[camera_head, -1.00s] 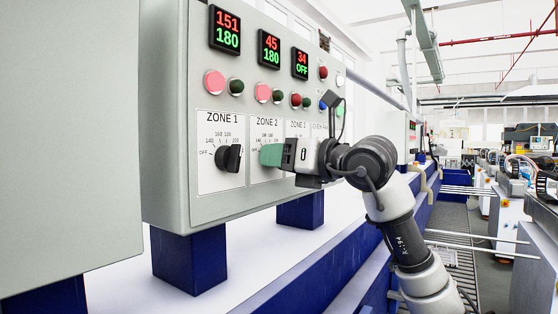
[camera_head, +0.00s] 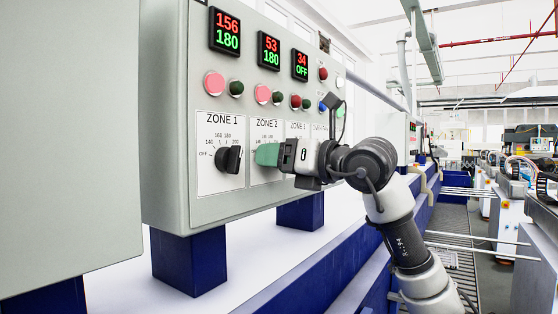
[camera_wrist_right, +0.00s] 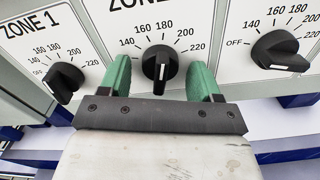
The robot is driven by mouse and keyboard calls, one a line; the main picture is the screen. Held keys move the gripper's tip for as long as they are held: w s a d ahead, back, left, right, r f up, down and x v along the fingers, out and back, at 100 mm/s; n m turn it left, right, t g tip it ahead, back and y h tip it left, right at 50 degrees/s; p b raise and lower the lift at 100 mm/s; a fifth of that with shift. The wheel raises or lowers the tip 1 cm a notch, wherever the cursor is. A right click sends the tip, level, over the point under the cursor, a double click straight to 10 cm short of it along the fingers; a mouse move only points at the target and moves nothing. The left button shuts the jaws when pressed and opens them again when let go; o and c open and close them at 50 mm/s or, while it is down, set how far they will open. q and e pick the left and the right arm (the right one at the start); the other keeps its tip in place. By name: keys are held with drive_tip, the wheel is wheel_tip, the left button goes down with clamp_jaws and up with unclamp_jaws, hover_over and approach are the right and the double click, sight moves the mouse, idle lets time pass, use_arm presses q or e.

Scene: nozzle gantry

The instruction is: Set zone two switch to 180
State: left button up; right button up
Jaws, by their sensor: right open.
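The zone two switch (camera_wrist_right: 160,66) is a black knob with a white line, in the middle of the right wrist view. It stands nearly upright, between the 160 and 180 marks. My right gripper (camera_wrist_right: 160,82) is open, with one green finger on each side of the knob and a visible gap to each. In the head view my right gripper (camera_head: 267,154) hides this knob and part of its dial plate. The zone two display (camera_head: 269,48) reads 53 in red over 180 in green. My left gripper is not in view.
The zone one knob (camera_head: 228,159) sits to the left, under a display (camera_head: 225,31) reading 156 over 180. The zone three knob (camera_wrist_right: 280,50) is to the right; its display (camera_head: 300,65) reads 34 over OFF. Lamps and buttons (camera_head: 263,94) line the panel above the dials.

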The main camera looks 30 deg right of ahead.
drive_tip(key=shift+s, duration=0.1)
drive_tip(key=b+v, duration=0.3)
drive_tip(key=v, duration=0.7)
drive_tip(key=shift+s+d+b, duration=0.2)
drive_tip(key=shift+s+b, duration=0.05)
drive_tip(key=shift+b, duration=0.1)
